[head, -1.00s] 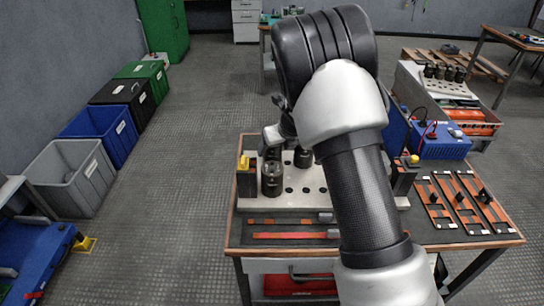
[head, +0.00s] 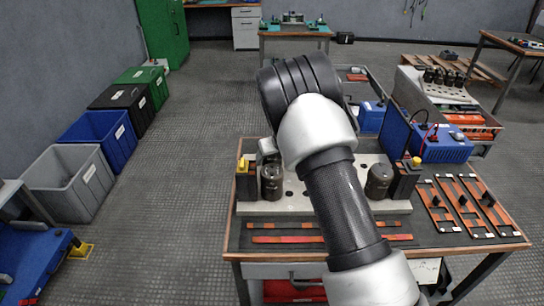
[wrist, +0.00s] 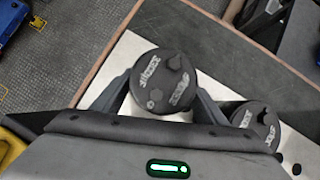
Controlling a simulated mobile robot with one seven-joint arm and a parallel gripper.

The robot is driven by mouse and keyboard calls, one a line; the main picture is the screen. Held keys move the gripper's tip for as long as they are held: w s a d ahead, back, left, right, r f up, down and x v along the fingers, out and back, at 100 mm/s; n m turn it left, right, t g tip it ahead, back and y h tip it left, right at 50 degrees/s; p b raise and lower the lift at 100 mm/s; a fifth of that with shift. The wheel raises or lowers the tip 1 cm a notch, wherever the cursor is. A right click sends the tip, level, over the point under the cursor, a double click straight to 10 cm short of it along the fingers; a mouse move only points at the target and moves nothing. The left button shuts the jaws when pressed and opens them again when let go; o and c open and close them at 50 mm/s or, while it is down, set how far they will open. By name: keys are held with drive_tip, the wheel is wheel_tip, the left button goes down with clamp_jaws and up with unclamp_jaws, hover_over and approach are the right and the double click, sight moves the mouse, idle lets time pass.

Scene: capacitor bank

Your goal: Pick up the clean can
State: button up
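A dark round can (wrist: 163,80) with pale lettering and small terminals on its lid stands on the pale plate (wrist: 118,63). My gripper (wrist: 162,92) has its fingers on either side of this can, spread about as wide as the lid. Contact at the fingertips is hard to see. A second, similar can (wrist: 255,125) is at the lower right, outside the fingers. In the head view, a dark can (head: 272,182) stands at the plate's left and another can (head: 379,181) at its right. My arm hides the middle. I cannot tell by looks which can is clean.
A dark clamp block with a yellow top (head: 243,164) stands close left of the left can, and a similar one (head: 415,161) at the right. Orange-edged strips (head: 463,205) lie at the table's right. A blue power unit (head: 446,147) is behind them. Bins line the left floor.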

drive_tip(key=c, duration=1.2)
wheel_tip(320, 180, up, 10)
drive_tip(key=p, duration=0.3)
drive_tip(key=shift+p, duration=0.3)
